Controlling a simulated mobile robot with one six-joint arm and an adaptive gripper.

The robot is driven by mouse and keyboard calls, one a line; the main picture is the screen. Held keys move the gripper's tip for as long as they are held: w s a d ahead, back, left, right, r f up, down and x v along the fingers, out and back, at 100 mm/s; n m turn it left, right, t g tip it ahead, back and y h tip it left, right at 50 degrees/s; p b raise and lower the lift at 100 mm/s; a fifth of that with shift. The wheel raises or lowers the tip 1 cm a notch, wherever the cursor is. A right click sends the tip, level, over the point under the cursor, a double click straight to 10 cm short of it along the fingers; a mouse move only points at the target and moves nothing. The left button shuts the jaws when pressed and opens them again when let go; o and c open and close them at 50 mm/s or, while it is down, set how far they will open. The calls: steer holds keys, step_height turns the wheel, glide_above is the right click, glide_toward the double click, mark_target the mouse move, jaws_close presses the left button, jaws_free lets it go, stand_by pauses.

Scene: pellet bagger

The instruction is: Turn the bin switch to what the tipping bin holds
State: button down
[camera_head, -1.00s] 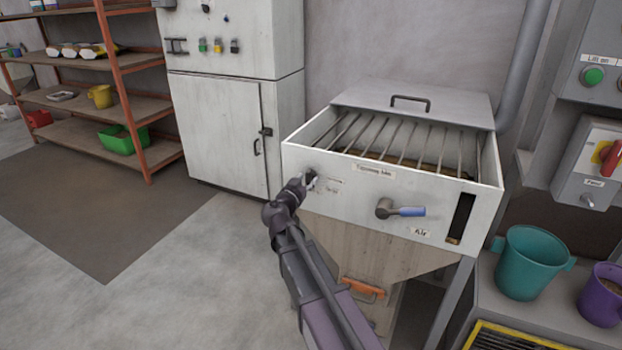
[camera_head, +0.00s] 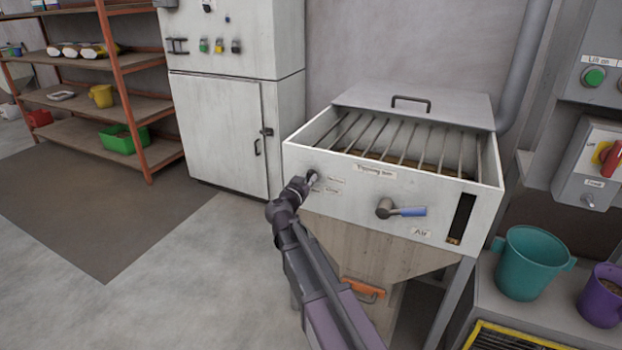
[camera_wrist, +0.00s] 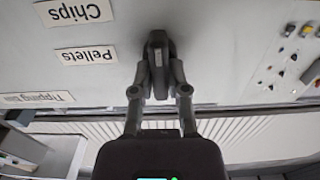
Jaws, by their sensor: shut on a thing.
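The tipping bin (camera_head: 350,215) is a white box on a hopper, with a barred grid under a raised lid. Brown material shows dimly below the bars; I cannot tell its kind. The bin switch (camera_wrist: 158,45), a dark knob, is on the left of the bin's front face. My gripper (camera_wrist: 158,75) is shut on this switch in the wrist view; it also shows in the head view (camera_head: 311,181). Beside the switch are a "Chips" label (camera_wrist: 75,11) and a "Pellets" label (camera_wrist: 86,55). The wrist picture is upside down, and the knob points roughly along its vertical.
An air valve with a blue handle (camera_head: 408,211) is on the same face, right of the switch. A teal bucket (camera_head: 527,265) and a purple bucket (camera_head: 602,295) stand at the right. A white cabinet (camera_head: 220,130) stands behind.

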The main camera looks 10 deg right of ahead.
steer(key=shift+w+d+n, duration=0.2)
steer(key=shift+n, duration=0.2)
steer(key=n, duration=0.3)
steer(key=shift+w, duration=0.1)
steer(key=shift+w+a+n, duration=0.1)
steer(key=shift+a+n, duration=0.05)
steer(key=shift+n, duration=2.25)
steer(key=c, duration=0.6)
jaws_free()
steer(key=shift+c, duration=0.2)
steer(key=shift+f, duration=0.1)
steer(key=shift+s+a, duration=0.15)
steer(key=shift+s, duration=0.1)
